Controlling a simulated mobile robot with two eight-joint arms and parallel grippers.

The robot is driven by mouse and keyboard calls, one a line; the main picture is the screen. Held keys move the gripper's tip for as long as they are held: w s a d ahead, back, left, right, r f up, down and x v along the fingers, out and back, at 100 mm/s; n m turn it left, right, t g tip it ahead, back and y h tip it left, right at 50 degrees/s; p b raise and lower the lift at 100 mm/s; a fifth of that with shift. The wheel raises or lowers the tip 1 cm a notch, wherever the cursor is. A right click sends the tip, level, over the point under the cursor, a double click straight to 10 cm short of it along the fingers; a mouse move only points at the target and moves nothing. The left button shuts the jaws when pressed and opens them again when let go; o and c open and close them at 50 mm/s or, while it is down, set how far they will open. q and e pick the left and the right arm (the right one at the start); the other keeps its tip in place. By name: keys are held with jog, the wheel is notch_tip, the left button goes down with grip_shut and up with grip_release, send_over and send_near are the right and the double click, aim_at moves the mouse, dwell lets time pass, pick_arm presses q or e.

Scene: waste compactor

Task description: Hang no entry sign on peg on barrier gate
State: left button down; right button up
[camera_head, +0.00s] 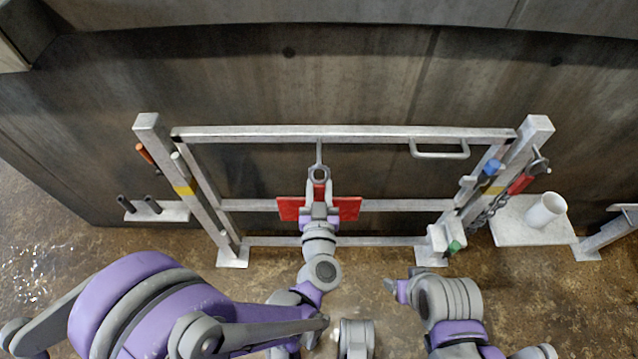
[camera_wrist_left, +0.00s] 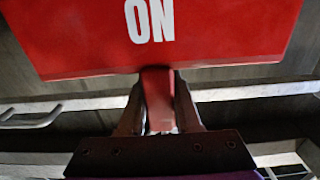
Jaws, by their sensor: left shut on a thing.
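The red no entry sign (camera_head: 348,209) is in front of the middle of the barrier gate (camera_head: 250,133). My left gripper (camera_head: 319,190) is shut on it. In the left wrist view, the sign (camera_wrist_left: 230,35) shows white letters "ON", and a red tab (camera_wrist_left: 158,95) sits between my left fingers (camera_wrist_left: 158,115). A thin grey peg (camera_head: 319,152) comes from the gate's top rail. A grey ring (camera_head: 319,173) shows at its lower end, just above the sign; whether it is around the peg, I cannot tell. My right gripper (camera_head: 394,286) is low, right of centre, away from the sign; its jaws are unclear.
A grey handle (camera_head: 440,153) is on the top rail at right. The right post carries a blue part (camera_head: 491,168), a red part (camera_head: 520,184) and a chain (camera_head: 484,217). A white cup (camera_head: 546,210) stands on a plate at right. A dark wall is behind.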

pick_arm(q)
jog(key=shift+w+f+b, duration=0.15)
jog(key=shift+w+f, duration=0.1)
jog(key=shift+w, duration=0.5)
jog(key=shift+w+f+b, duration=0.15)
jog(key=shift+w+f, duration=0.05)
jog(key=shift+w, duration=0.5)
jog(key=shift+w+f+b, duration=0.15)
jog(key=shift+w+f, duration=0.1)
jog(key=shift+w, duration=0.5)
jog(key=c, duration=0.5)
grip_release()
